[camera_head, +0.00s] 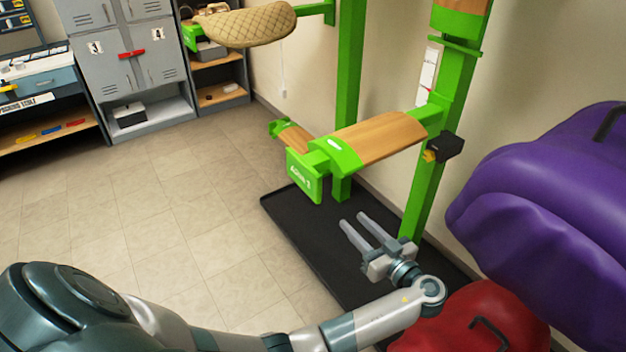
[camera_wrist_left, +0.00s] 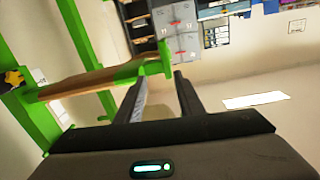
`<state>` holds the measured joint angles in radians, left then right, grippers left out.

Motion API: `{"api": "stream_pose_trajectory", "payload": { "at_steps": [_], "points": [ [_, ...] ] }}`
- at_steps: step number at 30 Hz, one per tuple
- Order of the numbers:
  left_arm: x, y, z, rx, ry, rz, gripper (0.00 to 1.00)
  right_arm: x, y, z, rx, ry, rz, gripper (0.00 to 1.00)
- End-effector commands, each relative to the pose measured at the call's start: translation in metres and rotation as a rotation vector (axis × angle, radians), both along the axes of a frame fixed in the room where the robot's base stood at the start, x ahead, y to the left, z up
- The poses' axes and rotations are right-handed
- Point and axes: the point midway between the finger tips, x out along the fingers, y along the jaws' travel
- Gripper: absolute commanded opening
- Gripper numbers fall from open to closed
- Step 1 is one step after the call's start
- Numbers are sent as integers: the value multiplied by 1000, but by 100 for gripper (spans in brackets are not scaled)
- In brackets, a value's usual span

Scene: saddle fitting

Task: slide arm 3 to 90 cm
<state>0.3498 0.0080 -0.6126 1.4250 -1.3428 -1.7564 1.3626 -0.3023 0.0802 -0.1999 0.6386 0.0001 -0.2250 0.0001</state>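The saddle arm (camera_head: 378,138) is a wood-topped green bar on a green upright post (camera_head: 424,190), and its green end plate (camera_head: 304,176) carries a small white label that is hard to read. A black block with a yellow part (camera_head: 445,148) sits on the post where the arm joins. My left gripper (camera_head: 354,221) is open and empty, below the arm and apart from it. In the left wrist view, its two fingers (camera_wrist_left: 163,82) are spread, with the wooden bar (camera_wrist_left: 75,84) to the left and its green end beyond them. My right gripper is not in view.
A purple saddle-like form (camera_head: 550,200) and a red one (camera_head: 475,320) crowd the right side. A black mat (camera_head: 290,215) lies under the rack. A tan quilted saddle (camera_head: 245,25) is on another arm at the back. The tiled floor at left is clear.

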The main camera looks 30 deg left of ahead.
Motion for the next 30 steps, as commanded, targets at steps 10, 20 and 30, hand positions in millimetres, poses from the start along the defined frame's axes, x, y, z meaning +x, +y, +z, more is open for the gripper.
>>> {"api": "stream_pose_trajectory", "payload": {
  "at_steps": [10,20,30],
  "points": [
    [-3,-2,27,12,-93,40,34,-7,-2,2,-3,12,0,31],
    [0,5,28,13,-91,39,34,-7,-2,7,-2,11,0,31],
    [17,46,31,16,-89,40,34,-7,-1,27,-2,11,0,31]
  ]
}}
